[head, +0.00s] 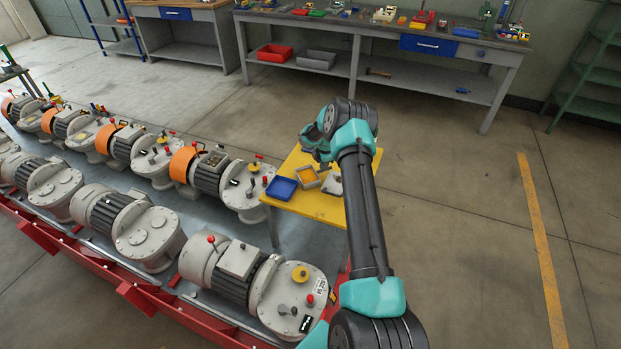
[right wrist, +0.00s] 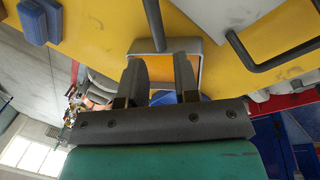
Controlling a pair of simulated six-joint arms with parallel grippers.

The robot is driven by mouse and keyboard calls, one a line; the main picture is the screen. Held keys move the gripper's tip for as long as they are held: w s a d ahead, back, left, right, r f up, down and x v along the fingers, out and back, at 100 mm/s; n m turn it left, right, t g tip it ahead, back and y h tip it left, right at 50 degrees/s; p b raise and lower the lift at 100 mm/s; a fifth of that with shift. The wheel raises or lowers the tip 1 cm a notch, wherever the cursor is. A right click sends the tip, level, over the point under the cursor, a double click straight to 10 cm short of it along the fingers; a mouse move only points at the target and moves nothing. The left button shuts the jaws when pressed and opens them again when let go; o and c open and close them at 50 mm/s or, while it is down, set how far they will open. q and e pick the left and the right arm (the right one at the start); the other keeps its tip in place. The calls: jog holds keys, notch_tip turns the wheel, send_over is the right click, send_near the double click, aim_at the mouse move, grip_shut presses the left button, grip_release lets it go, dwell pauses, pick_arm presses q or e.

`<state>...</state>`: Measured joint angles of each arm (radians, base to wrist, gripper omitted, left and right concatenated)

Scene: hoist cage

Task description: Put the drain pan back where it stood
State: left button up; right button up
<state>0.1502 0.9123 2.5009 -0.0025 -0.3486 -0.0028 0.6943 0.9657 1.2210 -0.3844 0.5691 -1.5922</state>
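A shallow blue tray (head: 281,187) rests at the left corner of a small yellow table (head: 318,208). Beside it on the table is a small grey-rimmed open box, orange inside (head: 307,176). I cannot tell for certain which of these is the drain pan. My right gripper (head: 318,152) is above the table's far side, over the grey-rimmed box. In the right wrist view its two fingers (right wrist: 160,78) stand apart with nothing clearly between them; the box's grey rim (right wrist: 147,46) shows just beyond the tips. My left gripper is not in view.
A grey part with a dark handle (head: 332,184) lies on the yellow table, partly behind my right arm. A row of grey motor units (head: 240,260) stands on the red-edged platform at left. A workbench (head: 400,42) is at the back.

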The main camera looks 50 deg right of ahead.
aim_at(316, 174)
jog(key=shift+w+d+f, duration=0.1)
jog(key=shift+w+f, duration=0.1)
jog(key=shift+f, duration=0.65)
jog(key=shift+w+d+f, duration=0.1)
jog(key=shift+w+f, duration=0.05)
jog(key=shift+f, duration=0.7)
jog(key=shift+w+d+f, duration=0.15)
jog(key=shift+f, duration=0.65)
jog(key=shift+w+d+f, duration=0.1)
jog(key=shift+w+f, duration=0.05)
jog(key=shift+f, duration=0.7)
grip_shut()
